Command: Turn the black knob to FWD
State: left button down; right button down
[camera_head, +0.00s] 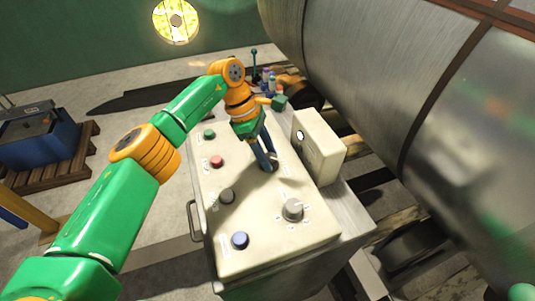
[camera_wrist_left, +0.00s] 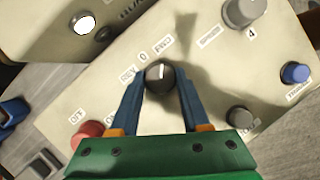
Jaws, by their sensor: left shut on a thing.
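The black knob (camera_wrist_left: 158,78) sits on the cream panel (camera_wrist_left: 100,95), between REV, 0 and FWD labels, in the left wrist view. Its white mark points up in that picture, roughly at FWD (camera_wrist_left: 162,45). My left gripper (camera_wrist_left: 161,72) has its blue fingers on either side of the knob, shut on it. In the head view my left gripper (camera_head: 268,166) reaches down to the middle of the panel (camera_head: 262,225), and its fingers mostly hide the knob there. My right gripper is not in view.
A light grey dial (camera_head: 292,210), a blue button (camera_head: 240,240), a dark grey control (camera_head: 227,195) and a red button (camera_head: 217,162) surround the knob. A cream box (camera_head: 320,150) rises beside it. A large metal cylinder (camera_head: 390,70) stands at the right.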

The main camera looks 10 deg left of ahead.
aim_at(257, 162)
pick_arm(q)
jog(key=shift+c, duration=1.9)
grip_release()
jog(key=v, duration=0.7)
